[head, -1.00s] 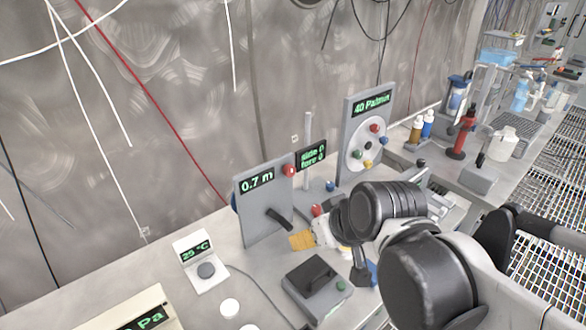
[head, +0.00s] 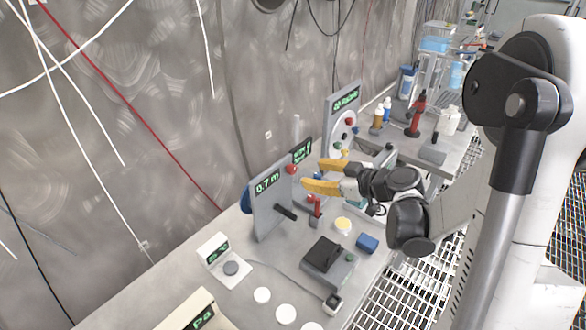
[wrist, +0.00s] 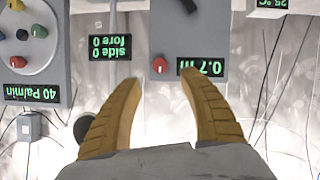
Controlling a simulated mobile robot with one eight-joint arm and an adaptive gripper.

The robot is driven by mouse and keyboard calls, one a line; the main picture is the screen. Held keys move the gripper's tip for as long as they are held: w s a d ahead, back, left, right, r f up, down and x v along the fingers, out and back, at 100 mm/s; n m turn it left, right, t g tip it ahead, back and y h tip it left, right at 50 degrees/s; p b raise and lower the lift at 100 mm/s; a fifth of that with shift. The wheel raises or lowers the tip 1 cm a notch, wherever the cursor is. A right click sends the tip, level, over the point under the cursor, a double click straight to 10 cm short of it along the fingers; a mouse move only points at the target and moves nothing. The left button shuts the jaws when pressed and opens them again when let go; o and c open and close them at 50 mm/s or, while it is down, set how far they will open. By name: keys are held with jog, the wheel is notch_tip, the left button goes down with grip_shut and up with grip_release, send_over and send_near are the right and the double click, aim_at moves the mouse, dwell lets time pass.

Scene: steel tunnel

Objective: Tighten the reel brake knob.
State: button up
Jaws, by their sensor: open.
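A round red knob (head: 291,169), which I take for the reel brake knob, sits at the upper right corner of the grey upright panel (head: 267,222) with the 0.7 m display. In the wrist view the red knob (wrist: 160,66) appears between and just beyond the two yellow fingertips. My gripper (head: 312,174) is open and empty, pointing at the knob from its right; it also shows in the wrist view (wrist: 160,78). The fingers look apart from the knob, though the exact gap cannot be told. A black crank handle (head: 286,212) sticks out lower on that panel.
A small "side/fore" display (head: 301,150) stands close right of the knob. The 40 Pa/min panel (head: 343,125) with coloured knobs stands behind. Below lie a black-topped grey box (head: 327,261), a blue block (head: 367,243) and a red-topped piece (head: 315,210).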

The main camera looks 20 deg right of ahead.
aim_at(294, 170)
jog(key=b+x, duration=0.2)
jog(key=x, duration=0.6)
jog(key=shift+w+a+f, duration=0.15)
jog(key=shift+w+a, duration=0.1)
jog(key=shift+w, duration=0.05)
jog(key=shift+c, duration=0.2)
grip_shut()
